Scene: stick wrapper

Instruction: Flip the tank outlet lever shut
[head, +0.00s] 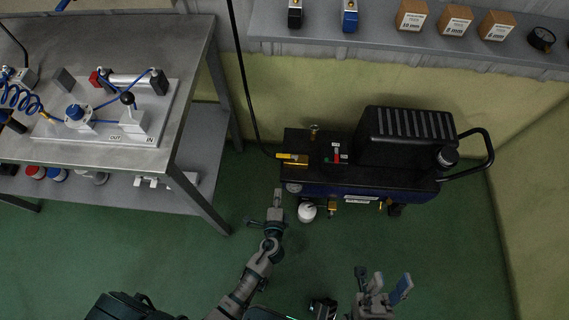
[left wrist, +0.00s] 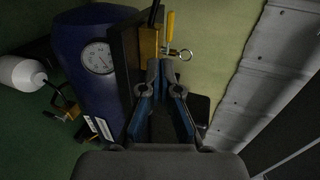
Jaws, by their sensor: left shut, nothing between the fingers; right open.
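The tank outlet lever (head: 287,156) is a small yellow handle on a brass fitting at the left end of the black and blue compressor (head: 345,189). In the left wrist view the yellow lever (left wrist: 171,26) stands beside the brass valve body (left wrist: 149,46), just beyond the fingertips. My left gripper (head: 277,194) is shut and empty, a little in front of the lever, with no clear contact. It also shows in the left wrist view (left wrist: 165,68). My right gripper (head: 382,282) is open and empty, low in the head view, away from the compressor.
A metal workbench (head: 187,85) with a pneumatic board (head: 105,118) stands at the left. A black hose (head: 245,85) hangs behind the compressor. A wall shelf (head: 380,43) holds several small items. The gauge (left wrist: 97,58) faces the wrist camera. Green floor in front is free.

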